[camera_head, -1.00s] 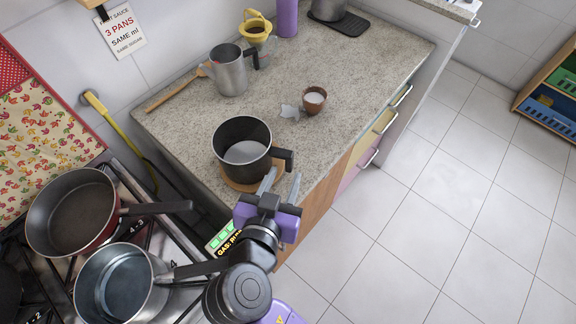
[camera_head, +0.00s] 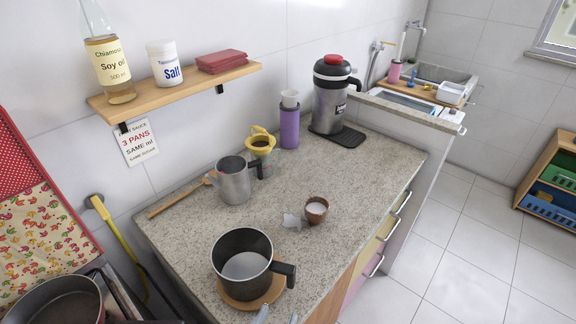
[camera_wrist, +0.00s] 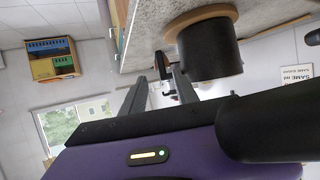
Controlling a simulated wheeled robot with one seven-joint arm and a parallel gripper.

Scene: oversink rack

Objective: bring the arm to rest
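My gripper (camera_head: 277,314) shows only its two grey fingertips at the bottom edge of the head view. The fingers are apart with nothing seen between them. In the wrist view my gripper (camera_wrist: 158,88) also shows spread fingers below the dark pot (camera_wrist: 208,48). In the head view this dark pot (camera_head: 243,265) stands upright on a round wooden trivet (camera_head: 262,299) near the counter's front edge. Its black handle (camera_head: 285,272) points toward my gripper, just beyond the fingertips and seemingly apart from them. Most of my arm is out of the head view.
A shelf (camera_head: 175,90) hangs on the wall. A pan (camera_head: 58,305) is at lower left. Open floor (camera_head: 440,255) lies right.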

